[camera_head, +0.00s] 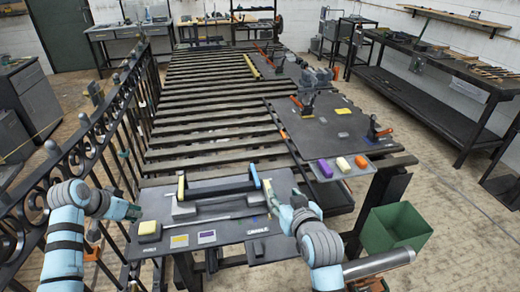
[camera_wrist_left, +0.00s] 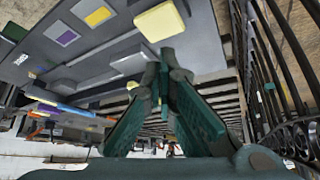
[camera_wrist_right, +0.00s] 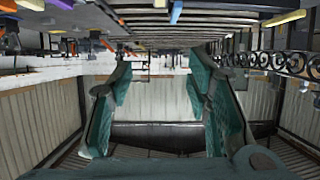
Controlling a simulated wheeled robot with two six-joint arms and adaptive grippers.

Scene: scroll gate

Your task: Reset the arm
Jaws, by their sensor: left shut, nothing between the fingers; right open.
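My left gripper (camera_head: 132,212) is at the left edge of the near dark board (camera_head: 215,238), and its fingers are together and empty. In the left wrist view its green fingertips (camera_wrist_left: 162,62) meet just below a pale yellow block (camera_wrist_left: 161,21). My right gripper (camera_head: 268,192) is near the right end of a dark bar (camera_head: 222,187) with yellow and blue ends. Its fingers are parted and empty in the right wrist view (camera_wrist_right: 162,85). In the head view, the arm partly hides the right side of the board.
A slatted bench (camera_head: 215,100) runs away from me. A black iron scroll gate (camera_head: 95,150) stands along its left. A second dark board (camera_head: 330,130) carries tools, with purple, yellow and orange blocks at its near edge. A green bin (camera_head: 397,230) stands at the right.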

